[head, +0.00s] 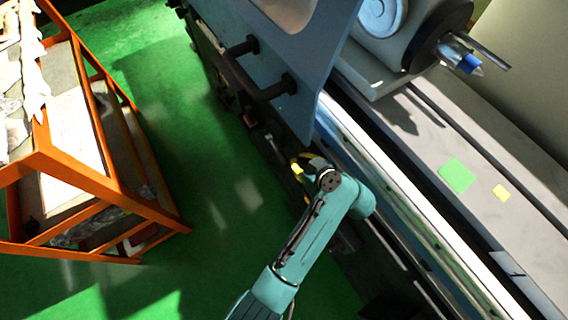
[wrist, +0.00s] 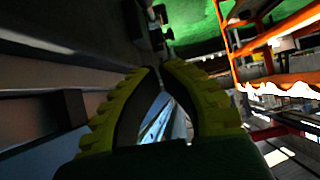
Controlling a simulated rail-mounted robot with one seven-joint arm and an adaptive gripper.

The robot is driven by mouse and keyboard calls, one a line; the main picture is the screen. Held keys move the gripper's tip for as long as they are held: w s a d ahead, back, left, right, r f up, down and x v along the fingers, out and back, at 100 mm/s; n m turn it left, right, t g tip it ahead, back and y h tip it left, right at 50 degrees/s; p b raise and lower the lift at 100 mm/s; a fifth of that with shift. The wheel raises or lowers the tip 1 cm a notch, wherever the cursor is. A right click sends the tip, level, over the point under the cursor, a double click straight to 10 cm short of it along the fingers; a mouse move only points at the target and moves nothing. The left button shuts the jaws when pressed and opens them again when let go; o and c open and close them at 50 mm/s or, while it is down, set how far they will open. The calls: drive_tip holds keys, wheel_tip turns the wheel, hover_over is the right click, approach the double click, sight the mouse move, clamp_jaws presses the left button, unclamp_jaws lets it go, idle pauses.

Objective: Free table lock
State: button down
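My gripper (head: 300,166) is at the front side of the grinder, below the blue-grey panel, partly hidden by my wrist in the head view. In the wrist view, its two yellow ribbed fingers (wrist: 160,68) come together at the tips, with a narrow gap between them lower down. I see nothing held in them. I cannot make out the table lock for certain. Small dark fittings (wrist: 157,18) lie beyond the fingertips in the wrist view, too dark to identify.
A blue-grey panel (head: 303,60) with two dark protruding bars (head: 262,92) stands above my gripper. The grinder's long table (head: 420,140) runs to the right. An orange rack (head: 100,190) stands at left, with clear green floor (head: 205,180) between.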

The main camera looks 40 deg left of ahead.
wheel_tip(320, 180, down, 3)
drive_tip(key=b, duration=0.5)
hover_over(285, 159)
drive_tip(key=f, duration=0.5)
drive_tip(key=shift+s+d+f, duration=0.15)
drive_tip(key=shift+d+f, duration=0.25)
drive_tip(key=shift+w+a+f+b, duration=0.15)
drive_tip(key=shift+f+b, duration=0.15)
drive_tip(key=shift+f, duration=0.3)
drive_tip(key=shift+a+f+b, duration=0.2)
drive_tip(key=shift+f+b, duration=0.05)
drive_tip(key=shift+f, duration=0.35)
drive_tip(key=shift+w+a+f+b, duration=0.15)
drive_tip(key=shift+f+b, duration=0.15)
drive_tip(key=shift+f, duration=0.3)
drive_tip(key=shift+s, duration=0.15)
wheel_tip(285, 159, down, 3)
drive_tip(key=b, duration=0.3)
drive_tip(key=shift+d, duration=0.1)
drive_tip(key=shift+r, duration=0.2)
